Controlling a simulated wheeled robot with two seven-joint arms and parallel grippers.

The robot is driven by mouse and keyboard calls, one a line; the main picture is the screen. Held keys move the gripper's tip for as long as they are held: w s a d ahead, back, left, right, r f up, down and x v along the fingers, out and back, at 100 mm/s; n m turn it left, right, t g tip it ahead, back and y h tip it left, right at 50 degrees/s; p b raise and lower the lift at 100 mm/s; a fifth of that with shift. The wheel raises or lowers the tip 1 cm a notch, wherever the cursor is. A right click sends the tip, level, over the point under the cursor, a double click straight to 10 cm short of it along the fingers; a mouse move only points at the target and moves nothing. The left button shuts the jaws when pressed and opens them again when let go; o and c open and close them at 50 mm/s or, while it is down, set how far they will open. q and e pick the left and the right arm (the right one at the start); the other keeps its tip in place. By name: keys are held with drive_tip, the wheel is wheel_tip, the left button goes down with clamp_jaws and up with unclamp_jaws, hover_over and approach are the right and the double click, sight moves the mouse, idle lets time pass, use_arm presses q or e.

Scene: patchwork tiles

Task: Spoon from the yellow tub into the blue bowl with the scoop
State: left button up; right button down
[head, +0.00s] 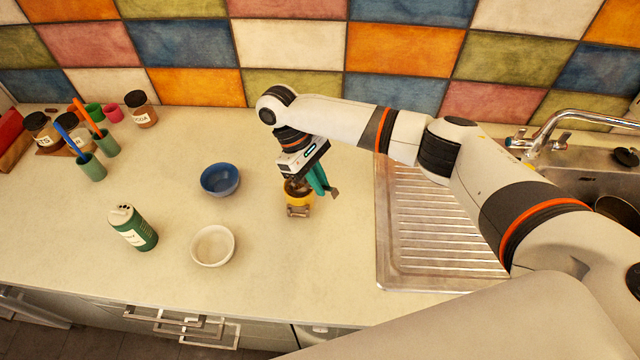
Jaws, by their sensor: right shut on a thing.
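The yellow tub (296,198) stands on the counter under my right gripper (310,196), which hides much of it. My right gripper points down and is shut on the scoop. A teal length (318,180) shows beside the fingers; I cannot tell for sure whether it is scoop or finger. The scoop's bowl end is hidden at the tub, so its contact with the contents cannot be told. The blue bowl (220,179) stands upright to the left of the tub, apart from it, and looks empty. My left gripper is not in view.
A white bowl (212,246) and a green shaker (133,228) stand in front and left. Green cups (93,167) with utensils and several jars (140,109) are at back left. The sink drainboard (440,230) is to the right. Counter between the bowls and tub is clear.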

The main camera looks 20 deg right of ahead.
wheel_tip(320, 180, down, 2)
drive_tip(key=t+b, duration=0.1)
drive_tip(key=b, duration=0.1)
drive_tip(key=t+y+b, duration=0.1)
drive_tip(key=b, duration=0.1)
drive_tip(key=shift+d+f+y, duration=0.15)
drive_tip(key=shift+f+y, duration=0.05)
drive_tip(key=shift+y, duration=0.1)
drive_tip(key=r+t+p, duration=0.1)
drive_tip(key=r+p, duration=0.1)
drive_tip(key=s+r+t+y+p, duration=0.1)
drive_tip(key=r+p, duration=0.2)
drive_tip(key=s+d+r+y+p, duration=0.1)
drive_tip(key=r+p, duration=0.1)
drive_tip(key=p, duration=0.1)
drive_tip(key=shift+d+r+t, duration=0.1)
drive_tip(key=shift+r+t, duration=0.05)
drive_tip(key=shift+t, duration=0.25)
drive_tip(key=shift+s+r+p, duration=0.1)
drive_tip(key=shift+r+p, duration=0.6)
drive_tip(key=shift+p, duration=0.55)
